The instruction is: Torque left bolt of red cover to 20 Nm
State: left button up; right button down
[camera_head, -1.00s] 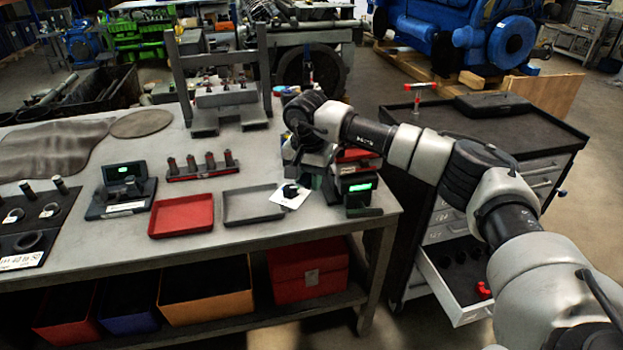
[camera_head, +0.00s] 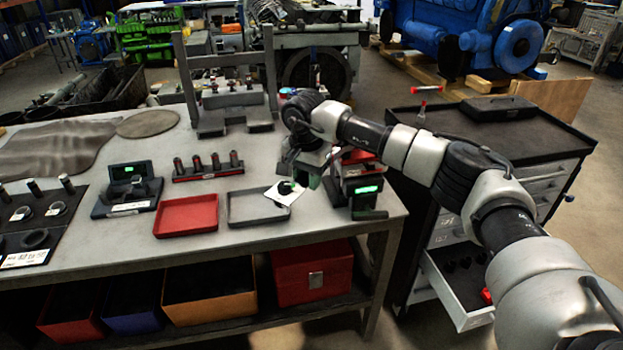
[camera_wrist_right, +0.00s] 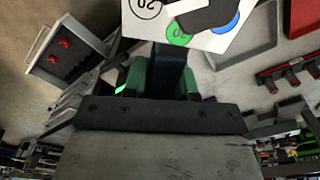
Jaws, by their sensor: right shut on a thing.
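My right gripper (camera_head: 309,172) is low over the right end of the grey workbench (camera_head: 130,235). Its green fingers, also seen in the wrist view (camera_wrist_right: 163,80), are shut on a dark bar-like tool (camera_wrist_right: 172,72). A white card (camera_head: 294,197) with circled 20 marks lies or hangs just left of the fingers, with a dark part over it; it fills the top of the wrist view (camera_wrist_right: 150,27). A red part (camera_head: 358,156) shows behind my wrist; I cannot tell whether it is the red cover, and no bolt is discernible. My left gripper is out of view.
A black device with a green display (camera_head: 367,189) stands right of the gripper. A grey tray (camera_head: 232,215) and red tray (camera_head: 187,231) lie to the left, with a red socket rack (camera_head: 208,173) behind. A drawer cabinet (camera_head: 500,135) stands right of the bench.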

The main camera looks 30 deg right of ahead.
jog(key=shift+w+a+r, duration=0.15)
jog(key=shift+r, duration=0.2)
jog(key=shift+r+p, duration=0.5)
jog(key=shift+r, duration=0.2)
jog(key=shift+w+a+r+p, duration=0.15)
jog(key=shift+w+r+p, duration=0.05)
jog(key=shift+r+p, duration=0.25)
jog(key=shift+r, duration=0.25)
jog(key=shift+s+d, duration=0.2)
jog(key=shift+w+r+p, duration=0.1)
jog(key=shift+r+p, duration=0.3)
jog(key=shift+r, duration=0.1)
notch_tip(320, 180, up, 5)
jog(key=p, duration=0.3)
jog(key=shift+r, duration=0.1)
